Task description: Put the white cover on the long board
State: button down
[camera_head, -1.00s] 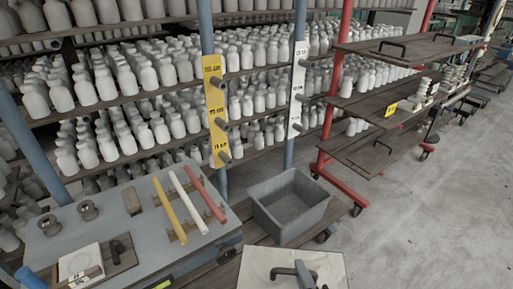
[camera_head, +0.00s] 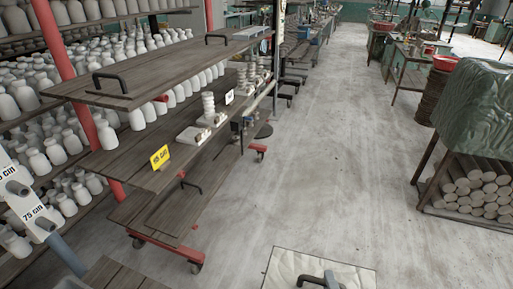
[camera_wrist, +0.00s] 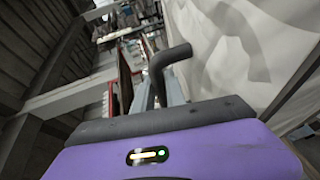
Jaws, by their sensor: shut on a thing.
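The white cover (camera_head: 290,265) is a flat pale panel at the bottom edge of the head view, cut off by the frame. A grey bent handle stands on its top. In the wrist view the cover (camera_wrist: 235,45) fills the upper right. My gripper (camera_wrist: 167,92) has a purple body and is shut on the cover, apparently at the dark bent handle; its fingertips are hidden. Long wooden boards lie on a red-framed rack at left: an upper board (camera_head: 150,75) with black handles, a middle board (camera_head: 135,160) with a yellow tag, and a lower one.
White stacked pieces (camera_head: 207,112) stand on the middle board. Shelves of white bottles (camera_head: 60,140) fill the left. A rack of clay rolls (camera_head: 470,190) under a green sheet (camera_head: 485,110) stands at right. The concrete floor (camera_head: 310,150) between is clear.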

aim_at(177, 62)
jog(key=i+z, duration=0.4)
jog(key=i, duration=1.2)
